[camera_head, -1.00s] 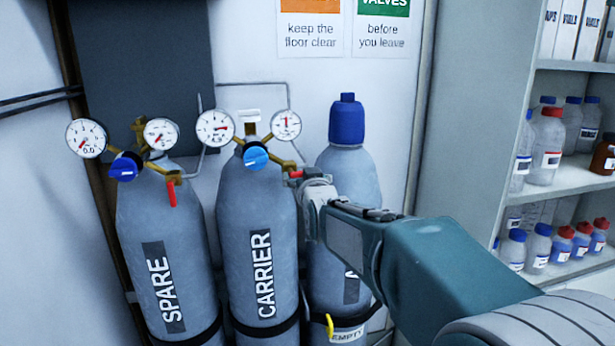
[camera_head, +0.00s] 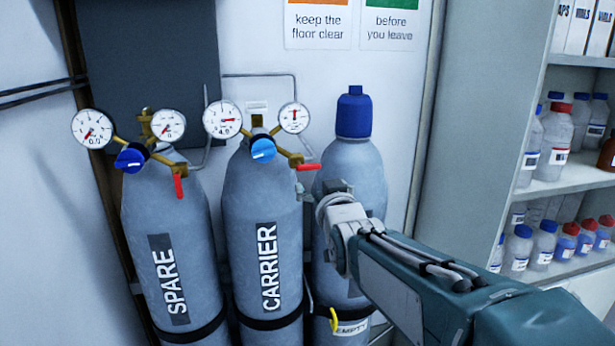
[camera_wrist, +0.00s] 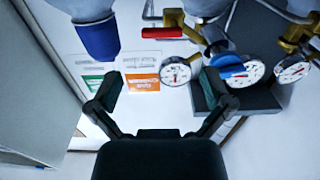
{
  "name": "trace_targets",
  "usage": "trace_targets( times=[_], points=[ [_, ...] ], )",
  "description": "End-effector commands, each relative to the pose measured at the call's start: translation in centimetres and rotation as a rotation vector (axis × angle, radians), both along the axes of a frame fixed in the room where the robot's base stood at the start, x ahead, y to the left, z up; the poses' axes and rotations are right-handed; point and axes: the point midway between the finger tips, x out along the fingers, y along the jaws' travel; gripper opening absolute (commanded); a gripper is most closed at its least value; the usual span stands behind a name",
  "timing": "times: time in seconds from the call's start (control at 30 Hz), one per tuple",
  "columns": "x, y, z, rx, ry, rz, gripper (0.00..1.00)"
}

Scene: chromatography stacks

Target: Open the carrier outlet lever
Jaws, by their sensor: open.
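The carrier cylinder (camera_head: 262,215) stands in the middle, with a brass regulator, a blue knob (camera_head: 263,150) and two gauges on top. Its red outlet lever (camera_head: 310,166) sticks out sideways to the right of the regulator. In the upside-down wrist view the lever (camera_wrist: 163,33) lies level, pointing left. My gripper (camera_head: 306,188) is just below the lever in the head view, in front of the cylinder on the right; its fingers are partly hard to make out. In the wrist view my gripper (camera_wrist: 160,85) is open and empty, and the lever lies beyond its fingertips, apart from them.
The spare cylinder (camera_head: 170,230) stands left, its red lever (camera_head: 178,186) hanging down. A blue-capped cylinder (camera_head: 352,170) with an EMPTY tag stands right, close behind my arm. A shelf (camera_head: 572,172) with bottles is at the far right. Wall signs (camera_head: 318,25) hang above.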

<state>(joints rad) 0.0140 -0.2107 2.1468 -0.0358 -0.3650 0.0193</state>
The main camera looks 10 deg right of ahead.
Motion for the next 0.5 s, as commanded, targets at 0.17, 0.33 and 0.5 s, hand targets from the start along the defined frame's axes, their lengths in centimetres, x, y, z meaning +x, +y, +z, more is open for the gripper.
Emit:
trace_targets(
  times=[0.17,0.33,0.5],
  points=[
    [-2.2,0.0,0.0,0.000,0.000,-0.001,1.00],
    [-2.9,0.0,-0.1,0.001,0.002,-0.002,1.00],
    [-2.9,0.0,-0.1,0.001,0.003,-0.002,1.00]
  ],
)
